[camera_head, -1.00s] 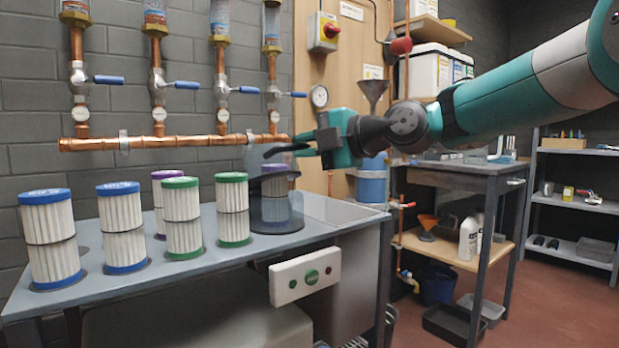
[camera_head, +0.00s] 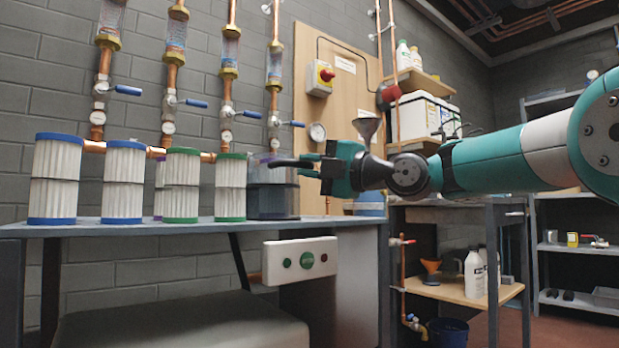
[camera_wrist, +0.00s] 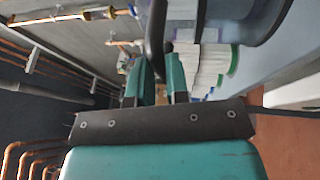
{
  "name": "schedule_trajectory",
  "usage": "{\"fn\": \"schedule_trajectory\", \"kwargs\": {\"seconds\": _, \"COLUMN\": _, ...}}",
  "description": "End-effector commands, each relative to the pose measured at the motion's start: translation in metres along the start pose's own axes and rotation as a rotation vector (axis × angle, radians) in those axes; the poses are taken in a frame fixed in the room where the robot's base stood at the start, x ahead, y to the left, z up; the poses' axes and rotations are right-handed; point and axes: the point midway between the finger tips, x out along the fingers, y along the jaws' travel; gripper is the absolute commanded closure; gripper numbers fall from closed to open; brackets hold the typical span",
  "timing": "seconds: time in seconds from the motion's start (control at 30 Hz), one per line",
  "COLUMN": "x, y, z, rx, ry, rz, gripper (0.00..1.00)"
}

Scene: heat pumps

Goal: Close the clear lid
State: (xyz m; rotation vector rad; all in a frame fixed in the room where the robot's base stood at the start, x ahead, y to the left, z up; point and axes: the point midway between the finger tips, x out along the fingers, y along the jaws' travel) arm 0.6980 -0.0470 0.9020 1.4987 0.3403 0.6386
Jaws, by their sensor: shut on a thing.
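A dark see-through housing (camera_head: 272,204) stands upright at the right end of the bench, with a purple-capped filter showing dimly inside. The clear lid (camera_head: 270,174) shows as a smoky, see-through upper part above a dark band. I cannot tell whether it is fully seated. My gripper (camera_head: 312,166) comes in from the right, level with the top of the housing. It is shut on the lid's black handle (camera_head: 290,163). In the wrist view the dark handle (camera_wrist: 156,35) runs up from between the teal fingers of my gripper (camera_wrist: 158,75).
White pleated filters with blue caps (camera_head: 123,180) and green caps (camera_head: 231,187) stand left of the housing on the grey bench (camera_head: 200,228). Copper pipes with blue-handled valves (camera_head: 192,103) rise behind. A white panel with buttons (camera_head: 299,261) fronts the bench. A side table (camera_head: 470,290) stands right.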

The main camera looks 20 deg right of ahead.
Motion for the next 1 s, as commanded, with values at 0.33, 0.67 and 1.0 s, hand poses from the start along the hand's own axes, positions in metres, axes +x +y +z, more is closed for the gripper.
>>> {"fn": "schedule_trajectory", "kwargs": {"seconds": 0.33, "x": 0.0001, "y": -0.0044, "z": -0.0032, "rx": 0.005, "ry": 0.010, "rz": -0.004, "gripper": 1.00}}
{"fn": "schedule_trajectory", "kwargs": {"seconds": 0.67, "x": -0.0002, "y": -0.0040, "z": -0.0019, "rx": 0.003, "ry": 0.006, "rz": -0.003, "gripper": 0.59}}
{"fn": "schedule_trajectory", "kwargs": {"seconds": 1.0, "x": -0.0054, "y": -0.0077, "z": -0.0019, "rx": 0.001, "ry": 0.010, "rz": 0.001, "gripper": 0.59}}
